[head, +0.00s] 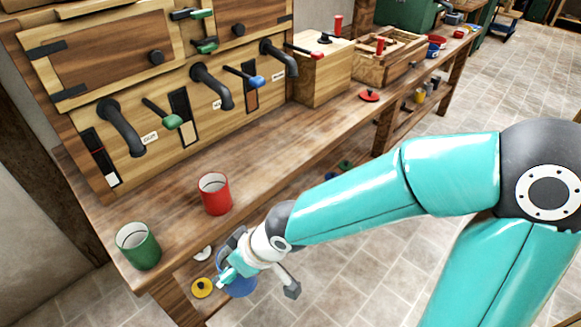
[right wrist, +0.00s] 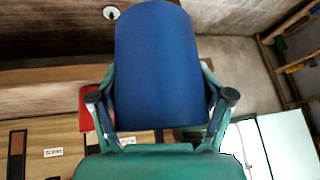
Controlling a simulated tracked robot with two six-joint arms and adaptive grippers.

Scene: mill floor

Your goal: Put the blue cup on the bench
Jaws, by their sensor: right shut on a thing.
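The blue cup (head: 241,286) is mostly hidden behind my right gripper (head: 232,268) in the head view. It fills the middle of the right wrist view (right wrist: 155,65), with a gripper finger on either side. My right gripper is shut on it and holds it off the near edge of the wooden bench (head: 275,165), by the near left corner. A red cup (head: 216,197) and a green cup (head: 141,249) stand upright on the bench, just behind the held cup and to its left. My left gripper is in neither view.
A wooden cabinet with dark spouts (head: 212,85) and coloured levers lines the back of the bench. A wooden box (head: 322,75) and a red lid (head: 369,95) lie farther along. A yellow lid (head: 202,288) shows below the bench top. The bench right of the red cup is clear.

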